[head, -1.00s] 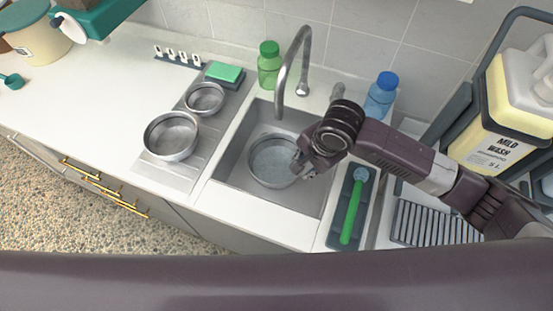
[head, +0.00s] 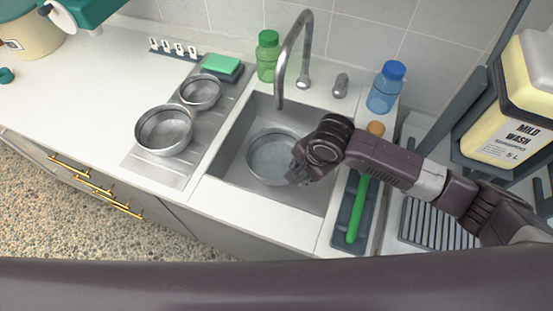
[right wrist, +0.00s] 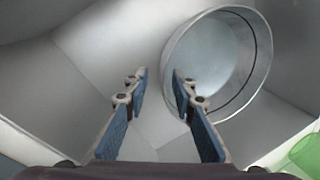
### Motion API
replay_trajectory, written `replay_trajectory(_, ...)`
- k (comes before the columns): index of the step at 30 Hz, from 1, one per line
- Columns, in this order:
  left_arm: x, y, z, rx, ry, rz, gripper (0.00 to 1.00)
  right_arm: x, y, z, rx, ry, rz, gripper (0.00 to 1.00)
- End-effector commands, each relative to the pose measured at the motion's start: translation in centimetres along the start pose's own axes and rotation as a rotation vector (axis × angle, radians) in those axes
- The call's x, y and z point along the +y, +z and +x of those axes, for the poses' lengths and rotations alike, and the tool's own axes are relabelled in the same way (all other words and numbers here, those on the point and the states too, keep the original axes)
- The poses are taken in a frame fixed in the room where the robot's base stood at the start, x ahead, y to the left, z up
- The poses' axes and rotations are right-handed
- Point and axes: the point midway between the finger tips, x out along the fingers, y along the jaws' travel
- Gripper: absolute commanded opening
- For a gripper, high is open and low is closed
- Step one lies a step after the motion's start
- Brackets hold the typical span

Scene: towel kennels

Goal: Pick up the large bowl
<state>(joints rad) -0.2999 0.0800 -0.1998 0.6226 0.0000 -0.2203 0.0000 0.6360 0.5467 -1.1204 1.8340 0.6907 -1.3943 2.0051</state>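A round metal bowl (head: 268,160), which appears to be the large one, sits in the sink basin (head: 226,165) with what looks like water in it. It also shows in the right wrist view (right wrist: 218,58). Two other metal bowls stand on the drainboard: a middle-sized one (head: 165,131) and a small one (head: 201,91). My right gripper (head: 297,174) is at the right side of the sink bowl. In the right wrist view its two fingers (right wrist: 160,78) are apart with nothing gripped, close to the bowl's rim; contact is unclear. My left gripper is out of view.
The faucet (head: 294,50) arches over the sink's back. A green-handled brush (head: 357,212) lies in a tray on the right. A green sponge (head: 221,67) is behind the drainboard. The left counter has free room.

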Motion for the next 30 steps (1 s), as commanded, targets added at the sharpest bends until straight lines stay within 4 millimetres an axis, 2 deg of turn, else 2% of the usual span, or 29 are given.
replay_trajectory(9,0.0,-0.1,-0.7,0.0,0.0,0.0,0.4,-0.3,0.1,3.8,0.001,0.002,0.0,0.24)
replay_trajectory(18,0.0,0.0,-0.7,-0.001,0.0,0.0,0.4,-0.3,0.0,4.3,0.001,0.0,0.0,0.24)
replay_trajectory(20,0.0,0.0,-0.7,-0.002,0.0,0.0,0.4,-0.3,0.1,4.3,0.001,0.0,0.0,0.2)
replay_trajectory(25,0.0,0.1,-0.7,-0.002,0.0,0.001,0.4,-0.3,0.1,4.3,0.001,0.0,0.0,0.01)
replay_trajectory(30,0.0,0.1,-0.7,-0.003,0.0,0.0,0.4,-0.3,0.1,4.3,0.001,0.0,0.0,0.0)
